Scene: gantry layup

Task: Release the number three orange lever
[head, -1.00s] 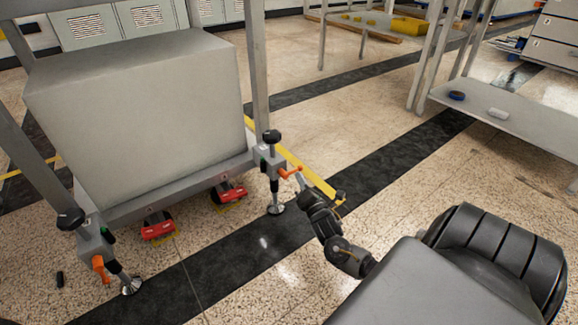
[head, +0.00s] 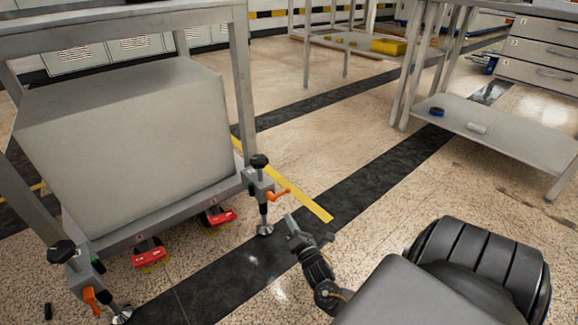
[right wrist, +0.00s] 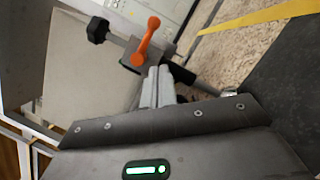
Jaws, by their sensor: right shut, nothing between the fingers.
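An orange lever (head: 280,195) sits on the clamp at the near right corner post of the grey frame. It sticks out to the right, roughly level. In the right wrist view the orange lever (right wrist: 147,40) stands just beyond my fingertips. A second orange lever (head: 90,298) hangs down at the left corner post. I cannot read a number on either. My right gripper (head: 290,218) is shut and empty, below and right of the right lever, with a small gap visible. Its closed fingers (right wrist: 157,82) show in the right wrist view. My left gripper is out of view.
A large grey block (head: 125,135) rests on the frame. Black knobs (head: 259,161) top the corner jacks. Red pedals (head: 150,258) lie under the frame's edge. A low shelf (head: 510,130) stands at the right. The floor between is open.

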